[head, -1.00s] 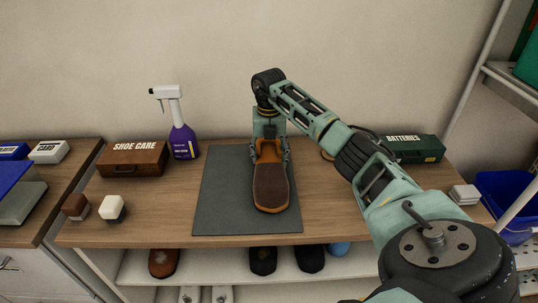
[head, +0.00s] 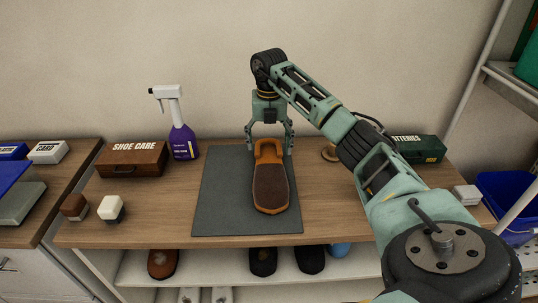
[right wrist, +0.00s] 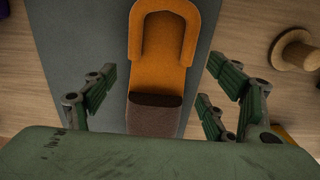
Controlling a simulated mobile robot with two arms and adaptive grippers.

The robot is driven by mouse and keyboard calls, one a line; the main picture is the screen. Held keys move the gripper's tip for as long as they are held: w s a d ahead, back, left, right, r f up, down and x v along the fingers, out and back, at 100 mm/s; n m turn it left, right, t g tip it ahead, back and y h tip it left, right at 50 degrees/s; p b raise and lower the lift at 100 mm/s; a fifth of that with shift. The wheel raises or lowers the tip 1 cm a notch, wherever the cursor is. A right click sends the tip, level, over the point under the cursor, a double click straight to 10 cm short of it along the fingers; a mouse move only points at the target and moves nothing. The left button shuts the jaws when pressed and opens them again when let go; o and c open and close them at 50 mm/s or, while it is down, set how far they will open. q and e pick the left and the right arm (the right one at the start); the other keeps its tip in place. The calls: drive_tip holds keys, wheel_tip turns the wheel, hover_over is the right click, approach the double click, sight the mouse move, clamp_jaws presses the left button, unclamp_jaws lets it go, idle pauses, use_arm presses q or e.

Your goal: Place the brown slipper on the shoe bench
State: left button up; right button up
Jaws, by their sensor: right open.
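The brown slipper (head: 271,185) lies on a dark grey mat (head: 219,205) on top of the wooden shoe bench (head: 148,224). Its toe points toward the front edge and its orange heel end toward the wall. My right gripper (head: 269,150) is open and empty above the heel end. In the right wrist view the slipper (right wrist: 163,45) lies between the spread fingers, with gaps on both sides. The mat (right wrist: 75,30) shows under it. My left gripper is not in view.
A batteries box (head: 418,149) stands at the back right. Several shoes (head: 263,262) sit on the shelf below. A blue bin (head: 507,200) stands at right.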

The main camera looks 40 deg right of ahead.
wheel_tip(320, 180, up, 7)
idle(0.3)
drive_tip(key=shift+s+f, duration=0.1)
idle(0.4)
